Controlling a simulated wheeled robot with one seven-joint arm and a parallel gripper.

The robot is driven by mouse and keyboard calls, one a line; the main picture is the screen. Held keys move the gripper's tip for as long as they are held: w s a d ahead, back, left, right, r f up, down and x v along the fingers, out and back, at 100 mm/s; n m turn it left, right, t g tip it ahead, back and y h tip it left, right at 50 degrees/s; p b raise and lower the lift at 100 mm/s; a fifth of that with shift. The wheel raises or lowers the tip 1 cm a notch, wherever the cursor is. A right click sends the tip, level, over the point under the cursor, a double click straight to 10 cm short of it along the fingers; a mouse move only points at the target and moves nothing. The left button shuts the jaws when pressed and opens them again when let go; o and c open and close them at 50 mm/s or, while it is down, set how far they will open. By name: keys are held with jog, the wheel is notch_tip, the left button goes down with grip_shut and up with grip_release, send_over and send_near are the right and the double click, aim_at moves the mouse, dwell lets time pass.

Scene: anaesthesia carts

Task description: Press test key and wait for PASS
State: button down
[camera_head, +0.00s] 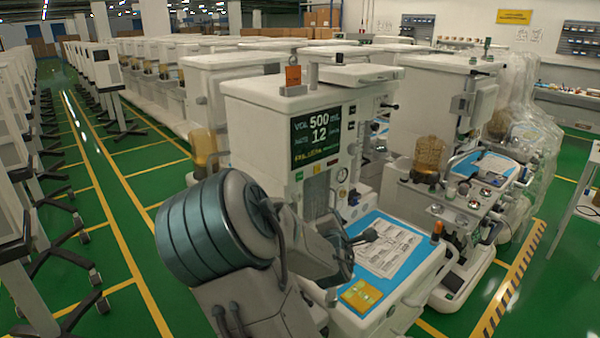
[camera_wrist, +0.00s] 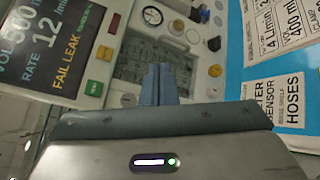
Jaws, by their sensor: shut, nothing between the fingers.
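The cart's dark screen (camera_head: 318,135) reads VOL 500 and RATE 12. In the wrist view the screen (camera_wrist: 50,45) also shows FAIL LEAK in yellow. No label marking the test key is readable. My gripper (camera_wrist: 159,70) is shut and empty, its fingertips right of the yellow key in the picture, in front of the grey panel. It appears apart from the keys. In the head view my arm covers the cart's lower front.
The cart's blue worktop (camera_head: 385,275) carries printed sheets and a yellow note (camera_head: 361,296). A neighbouring cart (camera_head: 440,85) stands close at right. The green aisle floor (camera_head: 110,190) at left is clear.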

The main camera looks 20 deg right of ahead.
notch_tip(320, 180, up, 6)
jog(key=w+a+n+t, duration=0.1)
jog(key=n+t, duration=0.2)
jog(key=n, duration=0.2)
jog(key=shift+r+n, duration=0.15)
jog(key=shift+n, duration=0.25)
jog(key=shift+w+a, duration=0.1)
jog(key=shift+w, duration=0.05)
send_near(303, 174)
jog(key=shift+s+d+x, duration=0.1)
jog(key=shift+d+x, duration=0.1)
jog(key=shift+x, duration=0.7)
jog(key=shift+s+d+x, duration=0.1)
jog(key=shift+d+x, duration=0.1)
jog(key=shift+x, duration=0.7)
jog(key=shift+s+d+x, duration=0.1)
jog(key=shift+d+x, duration=0.1)
jog(key=shift+x, duration=0.65)
jog(key=shift+w, duration=0.15)
jog(key=shift+w+a, duration=0.1)
jog(key=shift+w, duration=0.15)
jog(key=shift+w+a, duration=0.2)
jog(key=shift+w, duration=0.2)
jog(key=shift+s, duration=0.1)
jog(key=shift+s+d, duration=0.3)
jog(key=shift+s, duration=0.4)
